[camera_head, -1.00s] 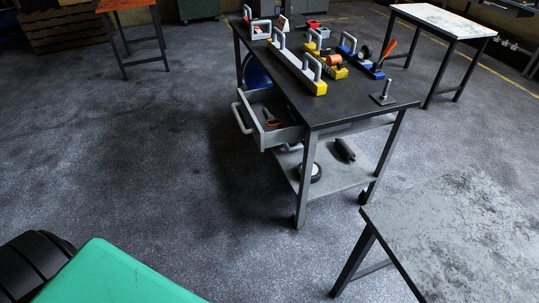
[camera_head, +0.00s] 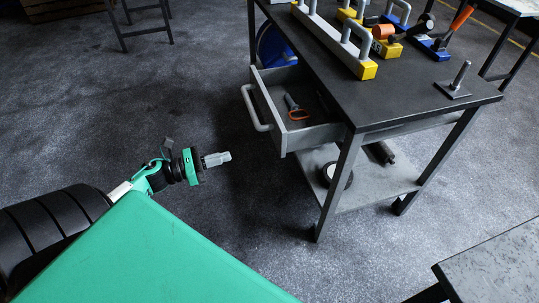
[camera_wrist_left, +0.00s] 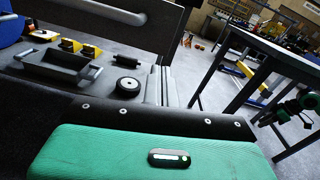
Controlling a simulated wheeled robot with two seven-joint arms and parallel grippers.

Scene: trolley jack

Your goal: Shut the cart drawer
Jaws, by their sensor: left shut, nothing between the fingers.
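The grey cart drawer (camera_head: 318,135) is pulled out from the left side of the dark-topped cart (camera_head: 405,88) in the head view. Its bar handle (camera_head: 250,110) faces left, and an orange-handled tool (camera_head: 297,110) lies inside. My left gripper (camera_head: 229,157) is shut and empty, pointing right, below and left of the handle and apart from it. In the left wrist view the drawer front (camera_wrist_left: 160,28) and its handle (camera_wrist_left: 110,11) show at the top, cut by the edge. My right gripper is not identifiable.
The cart's lower shelf (camera_head: 365,192) holds a wheel (camera_head: 342,175) and a dark part. Yellow- and blue-based tools (camera_head: 368,66) stand on top. A grey table corner (camera_head: 495,268) is at lower right.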

